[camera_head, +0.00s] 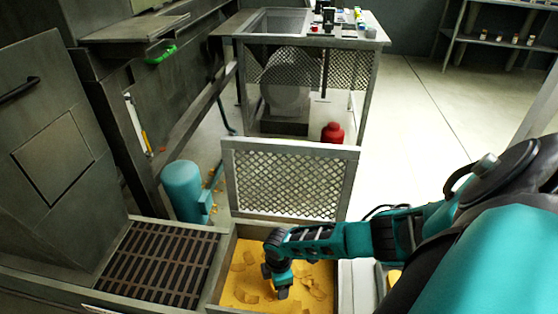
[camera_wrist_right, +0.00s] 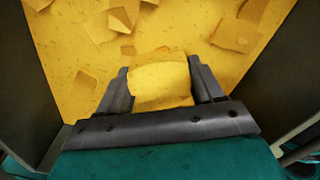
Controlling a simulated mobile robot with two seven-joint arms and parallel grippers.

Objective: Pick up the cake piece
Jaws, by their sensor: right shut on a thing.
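The cake piece (camera_wrist_right: 160,82) is a yellow, curved flake. In the right wrist view it sits between the two dark fingers of my right gripper (camera_wrist_right: 158,88), which is shut on it. In the head view my right gripper (camera_head: 276,284) reaches down into a grey-walled bin, and the held piece is hidden or too small to make out there. Several other yellow pieces (camera_head: 245,294) lie on the yellow material in the bin around the gripper. My left gripper is not in view.
The bin's wall (camera_head: 214,277) encloses the gripper closely. A slatted grate (camera_head: 165,262) lies to its left. A mesh panel (camera_head: 288,180) stands upright behind it. A teal cylinder (camera_head: 183,190) and a red container (camera_head: 332,132) are farther back. Open floor lies at the right rear.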

